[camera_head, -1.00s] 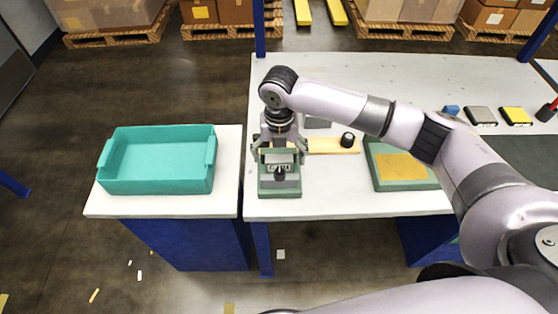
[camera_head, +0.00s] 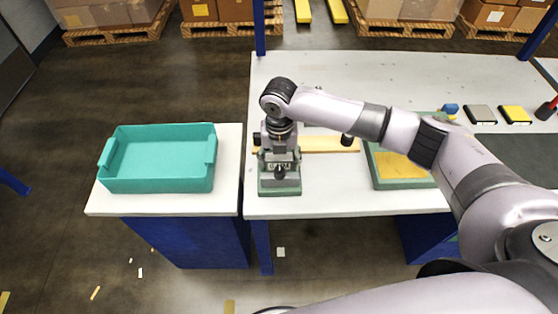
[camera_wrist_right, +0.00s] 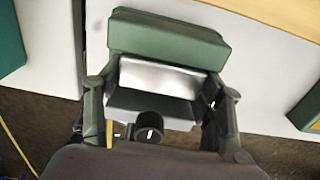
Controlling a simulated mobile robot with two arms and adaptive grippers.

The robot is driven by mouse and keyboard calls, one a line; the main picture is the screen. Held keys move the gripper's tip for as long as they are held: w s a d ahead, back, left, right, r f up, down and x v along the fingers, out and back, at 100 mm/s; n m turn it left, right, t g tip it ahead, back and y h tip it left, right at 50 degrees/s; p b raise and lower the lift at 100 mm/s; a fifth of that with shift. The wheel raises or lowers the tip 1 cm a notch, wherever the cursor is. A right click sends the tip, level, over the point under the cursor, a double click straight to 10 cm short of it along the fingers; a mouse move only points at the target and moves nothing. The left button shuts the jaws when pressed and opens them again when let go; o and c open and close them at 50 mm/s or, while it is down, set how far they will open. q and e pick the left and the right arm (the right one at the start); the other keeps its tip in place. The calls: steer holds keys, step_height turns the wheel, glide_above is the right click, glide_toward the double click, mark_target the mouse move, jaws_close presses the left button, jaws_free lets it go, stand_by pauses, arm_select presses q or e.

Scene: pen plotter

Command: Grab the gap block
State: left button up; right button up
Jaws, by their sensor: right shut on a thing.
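The gap block appears to be the grey metal block (camera_wrist_right: 160,78) in the right wrist view, sitting at a green base (camera_wrist_right: 170,38). In the head view the green base (camera_head: 280,189) stands at the table's front left corner. My right gripper (camera_head: 279,165) comes down over it from above. In the wrist view my right gripper (camera_wrist_right: 160,100) has one finger on each side of the block and is shut on it. A black round knob (camera_wrist_right: 149,132) shows in front of the block. The gripper hides much of the block in the head view. My left gripper is out of view.
A teal bin (camera_head: 157,180) stands on a separate white stand at the left. A wooden strip (camera_head: 325,145) lies behind the gripper. A green tray with a yellow panel (camera_head: 398,168) is to the right.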

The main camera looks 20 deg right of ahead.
steer(key=c, duration=0.5)
steer(key=shift+r, duration=0.15)
